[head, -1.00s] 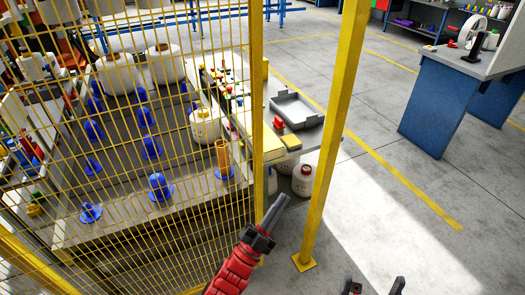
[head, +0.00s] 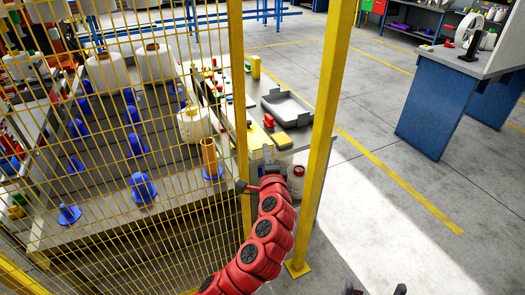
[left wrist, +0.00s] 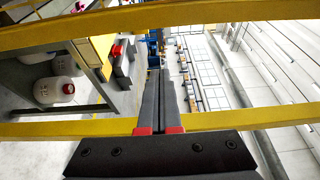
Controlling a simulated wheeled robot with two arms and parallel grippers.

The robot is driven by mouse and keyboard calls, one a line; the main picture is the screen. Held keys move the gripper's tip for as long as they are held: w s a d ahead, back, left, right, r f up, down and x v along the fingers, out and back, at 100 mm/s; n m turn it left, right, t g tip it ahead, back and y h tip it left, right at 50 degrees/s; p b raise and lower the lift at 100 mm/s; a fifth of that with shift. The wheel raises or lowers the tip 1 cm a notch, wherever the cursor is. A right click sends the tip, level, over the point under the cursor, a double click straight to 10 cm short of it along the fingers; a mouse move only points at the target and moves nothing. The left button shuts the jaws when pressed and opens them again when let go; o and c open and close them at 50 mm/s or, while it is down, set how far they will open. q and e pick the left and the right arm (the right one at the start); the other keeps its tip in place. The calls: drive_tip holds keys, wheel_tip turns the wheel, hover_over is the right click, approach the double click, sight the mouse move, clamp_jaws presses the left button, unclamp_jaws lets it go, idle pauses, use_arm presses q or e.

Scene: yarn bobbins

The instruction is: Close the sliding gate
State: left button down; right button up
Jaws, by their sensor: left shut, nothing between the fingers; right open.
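The sliding gate (head: 237,90) is a yellow wire-mesh panel with a yellow edge bar, on the left in the head view. A gap separates it from a yellow post (head: 325,130) on the right. My left gripper (head: 268,156) is at this gap, beyond the bend of my red arm, its fingers small and partly hidden in the head view. In the left wrist view its fingers (left wrist: 158,85) are shut and empty, with yellow bars (left wrist: 240,30) crossing above and lower down. Contact with the gate cannot be told. My right gripper (head: 375,290) is open at the bottom edge, mostly cut off.
Behind the mesh stand blue bobbin holders (head: 142,188) and white yarn bobbins (head: 194,124). A grey tray (head: 287,108) lies on the bench beyond the gap, with a white bottle (head: 296,182) below. A blue-sided table (head: 432,110) stands right. Floor right of the post is clear.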

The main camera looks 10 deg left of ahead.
use_arm(q)
drive_tip(key=w+a+p, duration=0.2)
drive_tip(key=w+a, duration=0.3)
drive_tip(key=shift+w+a+p, duration=0.15)
drive_tip(key=shift+w+p, duration=0.2)
idle(0.3)
